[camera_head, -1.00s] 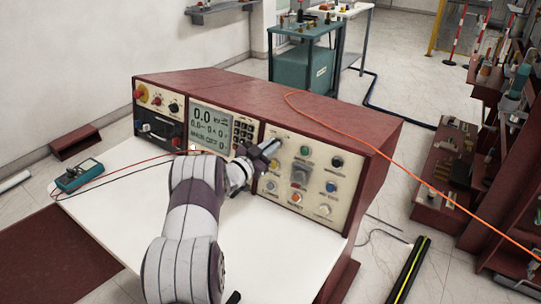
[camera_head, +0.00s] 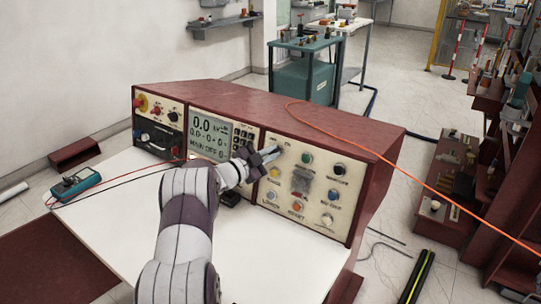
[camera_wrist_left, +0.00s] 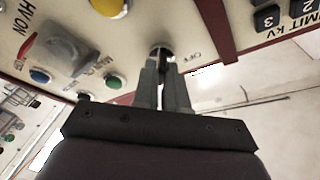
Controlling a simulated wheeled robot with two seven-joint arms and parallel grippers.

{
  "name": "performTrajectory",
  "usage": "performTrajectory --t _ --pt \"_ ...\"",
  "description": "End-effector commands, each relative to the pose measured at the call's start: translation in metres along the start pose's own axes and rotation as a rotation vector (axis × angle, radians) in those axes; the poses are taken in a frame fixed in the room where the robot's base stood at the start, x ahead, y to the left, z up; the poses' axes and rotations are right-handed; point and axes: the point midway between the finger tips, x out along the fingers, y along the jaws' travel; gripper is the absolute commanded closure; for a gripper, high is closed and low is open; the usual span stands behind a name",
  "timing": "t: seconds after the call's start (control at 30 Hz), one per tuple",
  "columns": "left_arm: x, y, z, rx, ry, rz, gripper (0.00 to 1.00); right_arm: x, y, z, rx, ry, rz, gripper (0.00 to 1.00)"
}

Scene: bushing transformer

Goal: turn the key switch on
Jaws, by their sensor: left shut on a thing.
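The key switch (camera_wrist_left: 161,50) is a round silver barrel in the cream right-hand panel (camera_head: 318,220) of the maroon console, with an OFF label beside it. In the left wrist view, my left gripper (camera_wrist_left: 163,68) has its two grey fingers close together at the front of the barrel, shut on the key part. The key itself is mostly hidden between the fingers. In the head view, my left gripper (camera_head: 272,154) reaches the upper left corner of this panel and covers the switch. My right gripper is not in view.
Yellow, green, blue and black buttons surround the grey rotary knob (camera_head: 301,179) on the same panel. The display (camera_head: 209,135) is left of my gripper. An orange cable (camera_head: 410,173) crosses the console top. A multimeter (camera_head: 76,183) lies on the white worktop (camera_head: 115,235).

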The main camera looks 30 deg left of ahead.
Motion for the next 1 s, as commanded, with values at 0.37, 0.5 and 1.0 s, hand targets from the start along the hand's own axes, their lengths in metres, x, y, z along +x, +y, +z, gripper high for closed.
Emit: performTrajectory --t 0.37,0.5,1.0 --pt "0.0 -0.001 -0.001 0.001 0.001 -0.001 0.69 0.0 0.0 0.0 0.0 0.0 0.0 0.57" --pt "0.0 -0.001 -0.001 0.001 0.001 -0.001 0.67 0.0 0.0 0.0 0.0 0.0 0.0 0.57" --pt "-0.075 -0.002 0.001 0.001 -0.003 -0.004 0.67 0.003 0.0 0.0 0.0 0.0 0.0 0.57"
